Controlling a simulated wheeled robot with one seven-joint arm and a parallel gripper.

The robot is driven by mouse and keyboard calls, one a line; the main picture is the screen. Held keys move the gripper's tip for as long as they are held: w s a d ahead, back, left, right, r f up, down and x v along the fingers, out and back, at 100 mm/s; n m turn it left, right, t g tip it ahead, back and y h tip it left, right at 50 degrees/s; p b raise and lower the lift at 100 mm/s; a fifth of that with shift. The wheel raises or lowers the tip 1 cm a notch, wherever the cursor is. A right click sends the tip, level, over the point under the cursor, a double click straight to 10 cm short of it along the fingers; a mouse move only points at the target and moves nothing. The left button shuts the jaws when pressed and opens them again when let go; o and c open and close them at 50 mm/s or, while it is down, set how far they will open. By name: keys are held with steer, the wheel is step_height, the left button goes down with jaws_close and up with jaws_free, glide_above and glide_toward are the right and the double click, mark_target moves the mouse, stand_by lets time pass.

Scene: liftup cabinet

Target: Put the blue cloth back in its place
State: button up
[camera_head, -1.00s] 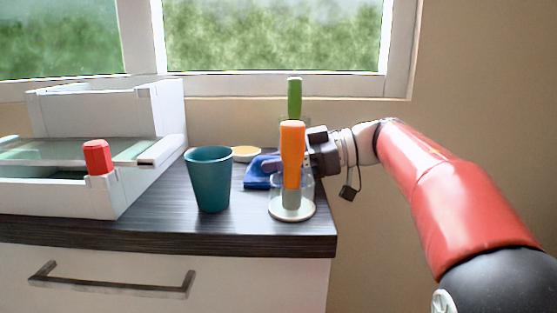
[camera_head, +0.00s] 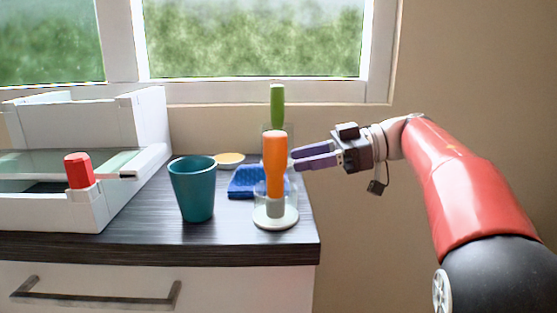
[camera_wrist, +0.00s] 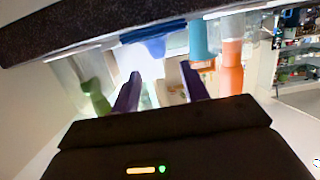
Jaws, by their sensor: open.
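The blue cloth (camera_head: 244,183) lies on the dark countertop behind the orange-handled brush, between the teal cup and the right end of the counter. In the wrist view the blue cloth (camera_wrist: 152,36) shows near the counter edge, beyond my fingertips. My gripper (camera_head: 293,159) is open and empty, to the right of the cloth and apart from it, its purple fingers pointing left. In the wrist view the fingers of my gripper (camera_wrist: 160,72) are spread with nothing held. The orange brush and its clear holder hide part of the cloth's right side in the head view.
The orange-handled brush (camera_head: 274,160) in its holder and a green-handled one (camera_head: 277,105) stand close to my fingertips. A teal cup (camera_head: 194,190), a yellow-topped dish (camera_head: 229,160) and a white lift-up cabinet (camera_head: 50,212) with a red knob (camera_head: 79,171) are left. A drawer handle (camera_head: 95,297) sits below.

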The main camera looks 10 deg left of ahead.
steer(key=shift+v, duration=1.8)
